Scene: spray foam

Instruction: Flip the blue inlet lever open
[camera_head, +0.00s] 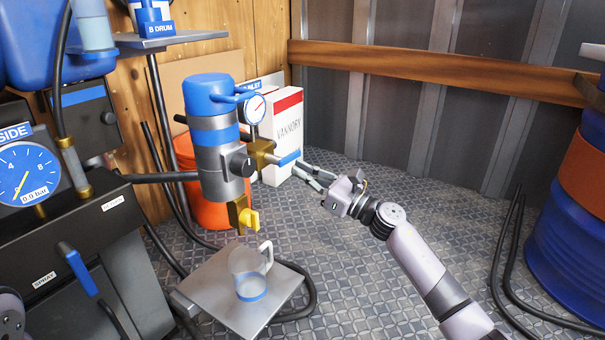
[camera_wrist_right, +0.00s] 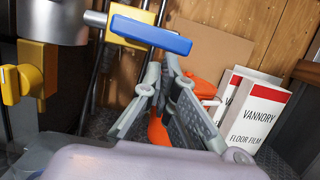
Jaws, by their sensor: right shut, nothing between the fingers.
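The blue inlet lever (camera_head: 289,158) sticks out to the right from a brass valve (camera_head: 261,156) on the side of the blue and grey cylinder (camera_head: 214,140). In the right wrist view the lever (camera_wrist_right: 150,34) is a blue bar lying across the front of the yellow valve body (camera_wrist_right: 127,28). My right gripper (camera_head: 299,168) is shut and empty, with its fingertips close to the lever's right end. In the wrist view the fingertips (camera_wrist_right: 172,72) are just below the lever's right part; I cannot tell whether they touch.
A yellow lower valve (camera_head: 249,220) hangs under the cylinder. A clear jug (camera_head: 249,270) stands on a metal plate (camera_head: 207,285) below. An orange bucket (camera_head: 205,211) and a white-red box (camera_head: 288,128) stand behind. The patterned floor to the right is mostly free.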

